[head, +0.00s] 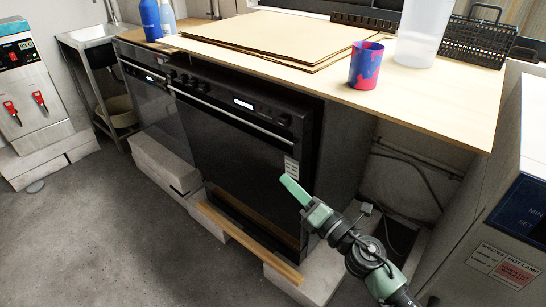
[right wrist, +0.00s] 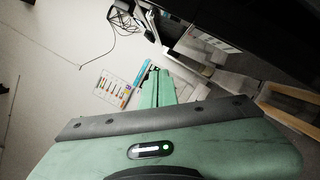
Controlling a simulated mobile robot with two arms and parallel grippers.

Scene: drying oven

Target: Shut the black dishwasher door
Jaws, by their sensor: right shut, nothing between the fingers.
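The black dishwasher door (head: 235,150) stands upright under the wooden counter in the head view. It has a silver handle bar, a control strip with a small lit display, and a white label near its right edge. Its front stands forward of the grey side panel; I cannot tell whether a small gap is left behind it. My right gripper (head: 292,190) is shut and empty, in front of the door's lower right part. I cannot tell whether it touches the door. Its green fingers (right wrist: 155,88) show together in the right wrist view. My left gripper is out of view.
A second dark appliance (head: 155,105) stands to the left. The counter (head: 440,105) holds a red-blue cup (head: 366,65), cardboard sheets (head: 265,35) and a black basket (head: 477,40). A wooden strip (head: 245,240) runs below the door. The grey floor (head: 110,220) at left is free.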

